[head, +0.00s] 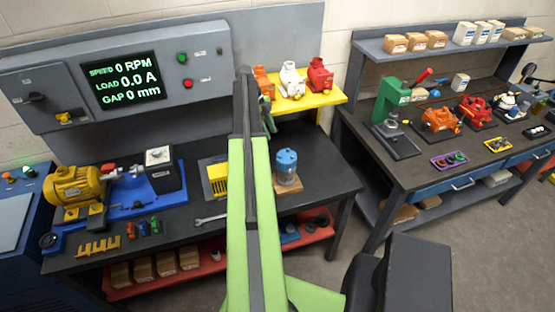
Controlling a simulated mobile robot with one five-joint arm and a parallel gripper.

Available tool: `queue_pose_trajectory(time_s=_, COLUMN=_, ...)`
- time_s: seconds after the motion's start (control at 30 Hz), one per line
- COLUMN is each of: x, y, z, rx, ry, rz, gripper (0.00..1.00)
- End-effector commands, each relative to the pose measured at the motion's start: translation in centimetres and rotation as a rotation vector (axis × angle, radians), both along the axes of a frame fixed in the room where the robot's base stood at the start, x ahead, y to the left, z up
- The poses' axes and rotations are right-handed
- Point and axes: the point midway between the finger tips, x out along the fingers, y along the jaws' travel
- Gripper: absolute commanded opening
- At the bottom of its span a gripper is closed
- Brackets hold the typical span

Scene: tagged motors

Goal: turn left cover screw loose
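My green arm reaches up the middle of the head view, in front of the left bench (335,187). A dark piece beside its far end may be part of my gripper; its fingers cannot be made out. Several motors are in view, but no cover screw can be made out. A yellow motor (75,186) sits on a blue base at the left. A blue motor (286,166) stands upright on a wooden block, right of my arm. An orange motor (262,80), a white motor (291,80) and a red motor (319,77) stand on a yellow shelf (322,98).
A display panel (122,78) reads 0 RPM, 0.0 A and 0 mm. A wrench (210,219) lies on the left bench. The right bench (420,165) carries a green press (391,107), more motors and small trays. Bare floor shows between the benches.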

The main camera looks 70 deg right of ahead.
Motion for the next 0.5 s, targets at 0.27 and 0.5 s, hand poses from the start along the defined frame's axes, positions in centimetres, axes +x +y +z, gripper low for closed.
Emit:
queue_pose_trajectory(time_s=0.27, x=-2.4, y=0.3, z=-6.8, rx=0.0, ry=0.0, rz=-0.001, gripper=0.37)
queue_pose_trajectory(time_s=0.5, x=-3.9, y=0.4, z=-9.8, rx=0.001, ry=0.0, rz=0.001, gripper=0.37)
